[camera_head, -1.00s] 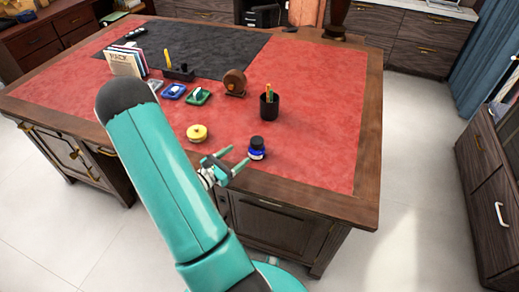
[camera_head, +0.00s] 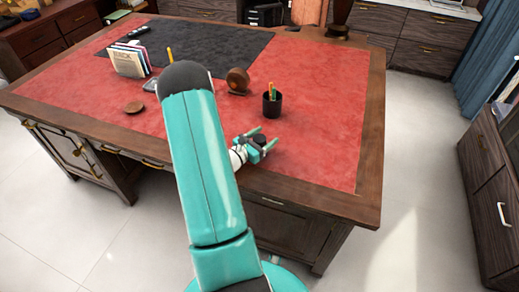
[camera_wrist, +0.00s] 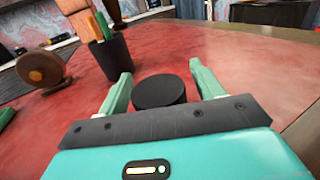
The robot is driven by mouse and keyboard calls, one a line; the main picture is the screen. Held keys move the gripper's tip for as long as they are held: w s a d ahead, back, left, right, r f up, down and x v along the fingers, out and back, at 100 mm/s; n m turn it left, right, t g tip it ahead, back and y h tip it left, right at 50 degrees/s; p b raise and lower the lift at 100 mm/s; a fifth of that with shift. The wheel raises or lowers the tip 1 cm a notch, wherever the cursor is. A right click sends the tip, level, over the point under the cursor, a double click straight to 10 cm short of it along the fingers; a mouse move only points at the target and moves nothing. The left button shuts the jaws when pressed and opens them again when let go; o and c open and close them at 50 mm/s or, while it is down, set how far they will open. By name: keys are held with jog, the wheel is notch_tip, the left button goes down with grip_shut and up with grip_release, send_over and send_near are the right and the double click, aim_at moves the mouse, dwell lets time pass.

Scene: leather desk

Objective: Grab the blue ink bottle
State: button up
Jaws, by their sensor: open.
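The ink bottle shows its round black cap (camera_head: 259,139) on the red desk top near the front edge. Its blue body is hidden by my gripper. In the wrist view the black cap (camera_wrist: 160,91) sits between the two green fingers, with a gap on each side. My gripper (camera_head: 268,135) is open around the bottle; both fingertips also show in the wrist view (camera_wrist: 160,70) and reach past the cap.
A black pen cup (camera_head: 272,104) with pens stands behind the bottle. A brown round wooden object (camera_head: 238,80) is further back left. Red leather right of the gripper is clear.

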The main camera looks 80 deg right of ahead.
jog(key=c, duration=1.1)
jog(key=shift+c, duration=0.6)
jog(key=shift+r, duration=0.15)
